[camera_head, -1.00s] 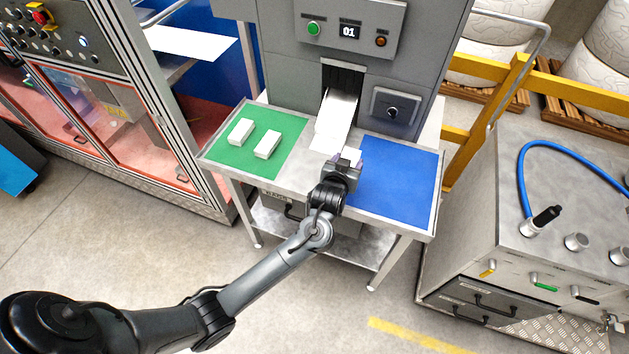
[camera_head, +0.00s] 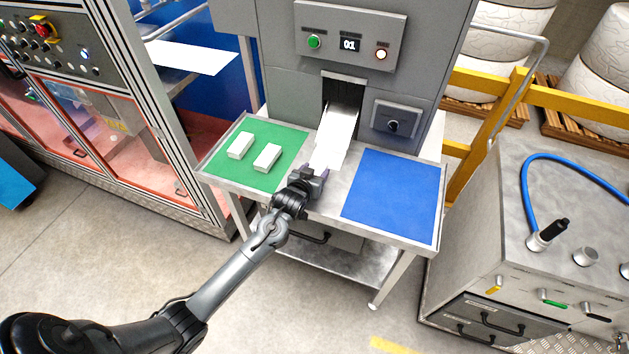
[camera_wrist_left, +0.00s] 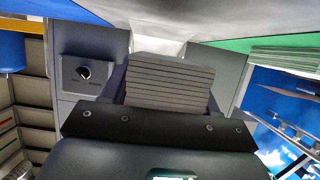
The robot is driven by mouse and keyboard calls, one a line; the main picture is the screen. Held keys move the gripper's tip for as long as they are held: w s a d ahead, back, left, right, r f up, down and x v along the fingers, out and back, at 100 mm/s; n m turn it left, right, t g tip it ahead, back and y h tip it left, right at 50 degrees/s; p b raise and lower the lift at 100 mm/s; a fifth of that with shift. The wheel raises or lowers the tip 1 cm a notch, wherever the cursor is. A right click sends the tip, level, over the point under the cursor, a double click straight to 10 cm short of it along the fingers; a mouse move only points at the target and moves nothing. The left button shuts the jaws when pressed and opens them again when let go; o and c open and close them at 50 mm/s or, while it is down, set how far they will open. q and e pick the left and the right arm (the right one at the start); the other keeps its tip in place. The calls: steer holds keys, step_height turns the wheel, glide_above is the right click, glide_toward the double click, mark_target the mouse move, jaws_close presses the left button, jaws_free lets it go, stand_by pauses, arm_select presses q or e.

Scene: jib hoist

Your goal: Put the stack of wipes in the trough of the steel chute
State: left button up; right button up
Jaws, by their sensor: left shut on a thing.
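My left gripper (camera_head: 318,176) is shut on a stack of wipes (camera_wrist_left: 170,82), whose layered edges show between the fingers in the left wrist view. In the head view the gripper mostly hides this stack. The gripper is at the lower end of the pale steel chute (camera_head: 338,128), over the bare strip between the two mats. The chute slopes down from the machine's opening. I cannot tell whether the stack touches the chute. Two other white stacks (camera_head: 240,145) (camera_head: 267,157) lie on the green mat (camera_head: 224,165). My right gripper is out of view.
The blue mat (camera_head: 393,195) on the right of the table is empty. The grey machine (camera_head: 292,95) stands behind, with a knob box (camera_head: 394,122) right of the chute. A yellow rail (camera_head: 570,97) and a steel cabinet (camera_head: 545,235) stand to the right.

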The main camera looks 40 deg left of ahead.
arm_select(q)
steer(key=shift+f, duration=2)
steer(key=shift+f, duration=0.1)
steer(key=shift+f+b, duration=0.1)
steer(key=shift+b, duration=0.2)
steer(key=o, duration=1.2)
